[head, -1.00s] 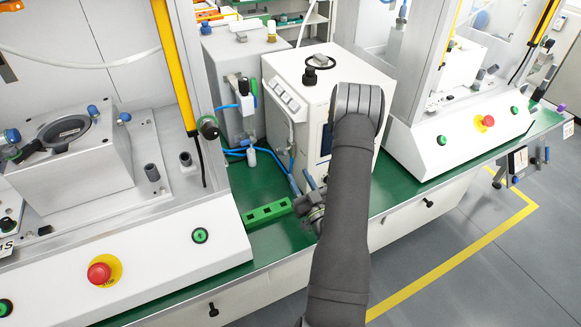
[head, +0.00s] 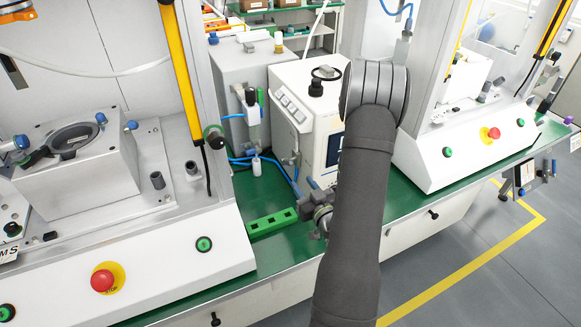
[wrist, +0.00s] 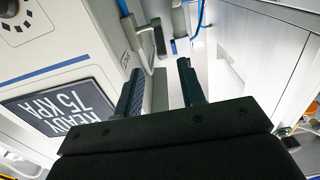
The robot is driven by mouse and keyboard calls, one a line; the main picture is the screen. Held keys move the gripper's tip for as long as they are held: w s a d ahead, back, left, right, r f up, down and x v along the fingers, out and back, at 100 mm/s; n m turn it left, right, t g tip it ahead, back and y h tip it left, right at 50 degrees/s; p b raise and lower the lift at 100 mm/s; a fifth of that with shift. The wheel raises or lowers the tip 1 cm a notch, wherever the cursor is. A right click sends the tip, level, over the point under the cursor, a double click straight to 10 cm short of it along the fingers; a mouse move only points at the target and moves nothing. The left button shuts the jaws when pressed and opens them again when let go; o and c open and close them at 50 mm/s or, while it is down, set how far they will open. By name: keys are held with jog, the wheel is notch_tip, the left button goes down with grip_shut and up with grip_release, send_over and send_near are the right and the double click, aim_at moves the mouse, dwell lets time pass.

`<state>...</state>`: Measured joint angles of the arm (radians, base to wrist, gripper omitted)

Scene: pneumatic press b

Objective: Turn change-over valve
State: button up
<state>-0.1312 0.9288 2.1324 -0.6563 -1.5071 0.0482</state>
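My gripper (head: 306,186) is low in front of the white box-shaped device (head: 292,95), with its fingers pointing up and away. In the wrist view its two dark blue fingers (wrist: 160,78) stand apart, so it is open. A grey bent lever (wrist: 147,48) on the device's side wall appears just beyond the fingertips, with its lower end seen between them. I cannot tell contact. Farther back, a valve with a green part (head: 253,108) and blue hoses stands before the grey cabinet. Which fitting is the change-over valve is not certain. My arm hides part of the white device.
A green slotted block (head: 271,223) lies on the green bench left of my gripper. Press stations with red stop buttons (head: 102,280) flank the narrow gap. Blue hoses (head: 240,160) run behind the gripper.

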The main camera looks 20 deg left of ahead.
aim_at(291, 161)
jog(key=x, duration=0.9)
jog(key=shift+w+a, duration=0.2)
jog(key=shift+c, duration=0.5)
grip_shut()
